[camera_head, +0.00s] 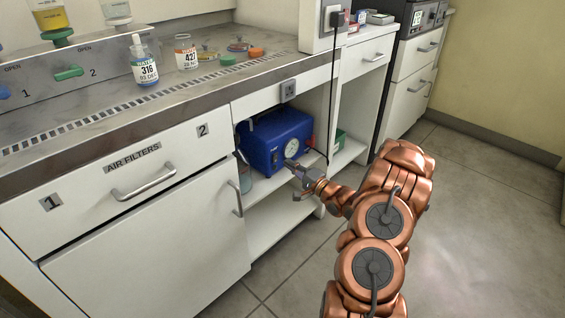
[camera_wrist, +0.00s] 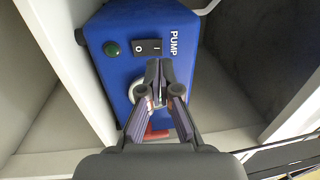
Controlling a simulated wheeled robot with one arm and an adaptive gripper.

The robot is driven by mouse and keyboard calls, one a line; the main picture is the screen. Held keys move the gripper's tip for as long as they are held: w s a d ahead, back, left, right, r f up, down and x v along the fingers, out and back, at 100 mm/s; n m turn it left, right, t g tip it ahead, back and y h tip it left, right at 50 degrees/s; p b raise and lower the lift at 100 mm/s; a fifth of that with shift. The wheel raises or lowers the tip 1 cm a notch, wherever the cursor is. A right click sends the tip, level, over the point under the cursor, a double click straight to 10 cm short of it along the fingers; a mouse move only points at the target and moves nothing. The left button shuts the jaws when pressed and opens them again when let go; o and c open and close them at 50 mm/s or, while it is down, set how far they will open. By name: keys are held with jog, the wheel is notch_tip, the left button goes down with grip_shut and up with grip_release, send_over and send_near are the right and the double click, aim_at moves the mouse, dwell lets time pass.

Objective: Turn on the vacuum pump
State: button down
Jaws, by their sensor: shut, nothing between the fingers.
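The vacuum pump (camera_head: 270,141) is a blue box on a shelf in the open cupboard under the bench. In the wrist view its front panel (camera_wrist: 115,75) is marked PUMP. My gripper (camera_head: 292,164) is shut and empty in front of the panel. In the wrist view its fingertips (camera_wrist: 156,68) appear just below the switch; I cannot tell whether they touch the panel.
The cupboard's side walls and shelf (camera_head: 262,192) enclose the pump closely. A drawer marked AIR FILTERS (camera_head: 132,160) is at left. The bench top (camera_head: 110,95) above carries bottles and small dishes. A black cable (camera_head: 333,75) hangs to the right of the pump. The floor (camera_head: 480,200) at right is clear.

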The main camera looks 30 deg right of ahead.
aim_at(277, 155)
jog(key=shift+b+x, duration=0.75)
jog(key=shift+x, duration=1.3)
jog(key=shift+a+f, duration=0.1)
jog(key=p, duration=0.1)
jog(key=r+p, duration=0.1)
jog(key=p, duration=0.1)
jog(key=shift+w+g, duration=0.2)
jog(key=shift+g, duration=0.1)
jog(key=shift+f+b, duration=0.35)
jog(key=shift+b, duration=0.05)
jog(key=shift+s+r+p, duration=0.15)
jog(key=shift+s+p, duration=0.25)
jog(key=shift+p, duration=0.1)
jog(key=r+p+v, duration=0.2)
jog(key=p+v, duration=0.2)
jog(key=v, duration=0.9)
jog(key=shift+r+p, duration=0.2)
jog(key=shift+p, duration=0.15)
